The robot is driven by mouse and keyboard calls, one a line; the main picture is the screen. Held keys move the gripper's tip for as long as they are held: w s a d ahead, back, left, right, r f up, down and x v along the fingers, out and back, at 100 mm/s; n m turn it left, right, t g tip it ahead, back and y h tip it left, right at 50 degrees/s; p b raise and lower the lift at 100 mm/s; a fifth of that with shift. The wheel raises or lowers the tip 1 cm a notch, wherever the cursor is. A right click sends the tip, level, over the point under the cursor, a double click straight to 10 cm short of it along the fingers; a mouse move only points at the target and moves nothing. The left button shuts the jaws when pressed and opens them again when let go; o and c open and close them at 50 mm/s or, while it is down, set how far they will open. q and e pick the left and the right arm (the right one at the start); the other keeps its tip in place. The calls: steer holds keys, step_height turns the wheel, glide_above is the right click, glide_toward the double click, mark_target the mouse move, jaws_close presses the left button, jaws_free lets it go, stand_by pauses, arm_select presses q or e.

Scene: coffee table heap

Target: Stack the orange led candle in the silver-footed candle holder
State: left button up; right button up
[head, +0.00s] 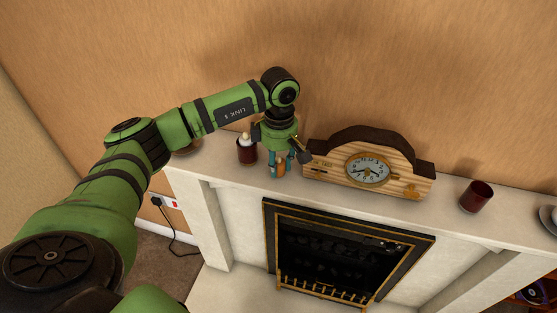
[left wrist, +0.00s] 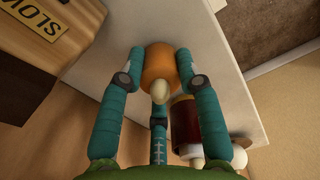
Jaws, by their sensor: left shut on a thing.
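The orange led candle (head: 281,170) is between the teal fingers of my left gripper (head: 284,163), over the mantel shelf and left of the clock. In the left wrist view the candle (left wrist: 158,66) shows its round orange body and pale flame tip, with the fingers of my left gripper (left wrist: 160,75) closed around it. I cannot pick out the silver-footed candle holder for certain. A plain dark red cup (head: 477,196) stands right of the clock, and a silvery round thing (head: 548,218) is cut off at the right edge. My right gripper is not in view.
A dark red holder with a pale candle (head: 246,152) stands close left of my gripper. The wooden clock (head: 368,172) stands close on the right. The mantel shelf (head: 445,209) is bare between the clock and the red cup. A fireplace (head: 340,255) is below.

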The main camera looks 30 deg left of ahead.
arm_select(q)
steer(key=shift+f, duration=0.2)
steer(key=o, duration=1.1)
steer(key=shift+r, duration=0.1)
